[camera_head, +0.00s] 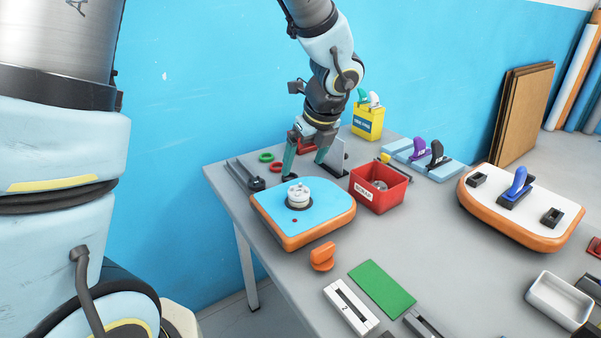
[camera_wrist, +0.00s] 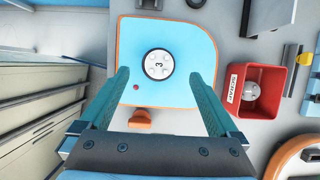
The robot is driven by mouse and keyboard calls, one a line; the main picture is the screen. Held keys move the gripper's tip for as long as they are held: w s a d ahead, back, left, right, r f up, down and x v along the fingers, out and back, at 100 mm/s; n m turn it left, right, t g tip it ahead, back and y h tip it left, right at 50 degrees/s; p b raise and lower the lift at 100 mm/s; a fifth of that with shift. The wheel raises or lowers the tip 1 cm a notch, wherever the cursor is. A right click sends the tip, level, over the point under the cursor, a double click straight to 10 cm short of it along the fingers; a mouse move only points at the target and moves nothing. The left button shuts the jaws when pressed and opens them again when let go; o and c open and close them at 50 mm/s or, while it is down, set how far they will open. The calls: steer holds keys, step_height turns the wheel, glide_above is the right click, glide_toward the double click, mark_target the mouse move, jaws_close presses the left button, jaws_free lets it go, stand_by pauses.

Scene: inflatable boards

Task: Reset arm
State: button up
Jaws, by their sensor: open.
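My gripper (camera_head: 305,174) is open and empty, its teal fingers pointing down above the far part of the table. In the wrist view my gripper (camera_wrist: 165,90) has its two fingers spread wide on either side of the blue board. The blue board (camera_head: 325,192) with an orange edge lies on the table, just in front of my gripper in the head view. A round white valve (camera_head: 298,194) stands upright on this board. In the wrist view the valve (camera_wrist: 158,64) is marked 3 and shows between the fingers without being touched.
A red bin (camera_head: 377,200) stands right of the blue board, with a round part inside. An orange piece (camera_head: 322,257) and a green mat (camera_head: 382,288) lie in front. A white board (camera_head: 545,212) lies at right. A yellow container (camera_head: 367,123) stands at the back by the blue wall.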

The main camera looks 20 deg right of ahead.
steer(key=shift+s+r, duration=0.15)
steer(key=shift+r, duration=0.25)
steer(key=s+a+f+n+g+h, duration=0.1)
steer(key=a+n+g, duration=0.2)
steer(key=a+n, duration=2.7)
steer(key=n, duration=0.2)
steer(key=shift+s+a+f+n, duration=0.2)
steer(key=shift+a+f+n, duration=0.1)
steer(key=shift+a+n, duration=0.1)
